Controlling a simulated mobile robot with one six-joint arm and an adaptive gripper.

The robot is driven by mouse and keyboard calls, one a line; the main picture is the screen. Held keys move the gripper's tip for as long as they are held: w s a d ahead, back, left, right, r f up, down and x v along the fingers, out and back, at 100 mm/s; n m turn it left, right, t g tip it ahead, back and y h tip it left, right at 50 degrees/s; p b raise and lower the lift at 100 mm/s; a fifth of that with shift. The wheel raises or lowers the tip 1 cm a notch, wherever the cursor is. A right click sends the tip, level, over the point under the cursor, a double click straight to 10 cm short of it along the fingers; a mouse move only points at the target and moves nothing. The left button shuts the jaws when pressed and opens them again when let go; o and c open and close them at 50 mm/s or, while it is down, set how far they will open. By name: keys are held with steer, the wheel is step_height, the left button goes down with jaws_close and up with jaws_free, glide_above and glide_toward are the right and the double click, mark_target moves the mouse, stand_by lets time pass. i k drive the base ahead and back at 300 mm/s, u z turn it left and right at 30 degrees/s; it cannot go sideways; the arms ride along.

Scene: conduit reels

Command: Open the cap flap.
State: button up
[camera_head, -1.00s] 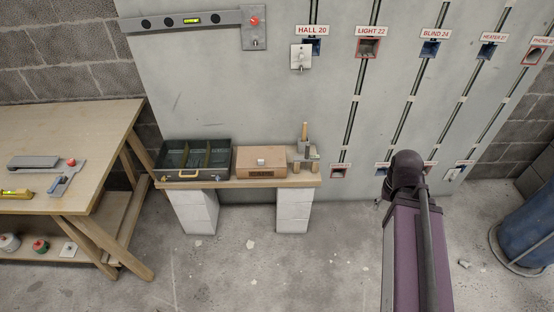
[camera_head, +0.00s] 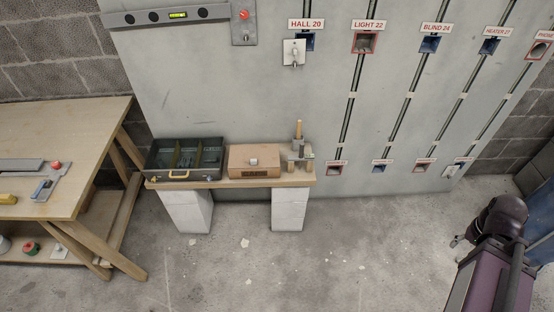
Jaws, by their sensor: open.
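A white square plate with a small knob (camera_head: 293,52) sits at the left of the blue HALL 20 box (camera_head: 309,41) on the grey panel, covering part of it. A similar small pale plate (camera_head: 457,170) is at the low blue box on the far right. I cannot tell which of them is the cap flap, or whether it is open. My gripper (camera_head: 457,241) shows only as a small dark tip left of my arm's dark joint, at the lower right. The rest is hidden behind my arm. It is well away from the HALL 20 plate, and I see nothing held.
A low bench (camera_head: 230,183) on white blocks carries a green toolbox (camera_head: 185,176), a wooden box (camera_head: 254,160) and a small stand with a wooden handle (camera_head: 299,150). A worktable (camera_head: 80,140) stands left. A blue cylinder (camera_head: 540,215) stands far right.

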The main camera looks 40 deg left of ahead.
mark_target(248, 156)
steer(key=z, duration=0.35)
steer(key=k, duration=0.95)
steer(key=u, duration=1.85)
steer(key=i, duration=0.65)
steer(key=z, duration=0.2)
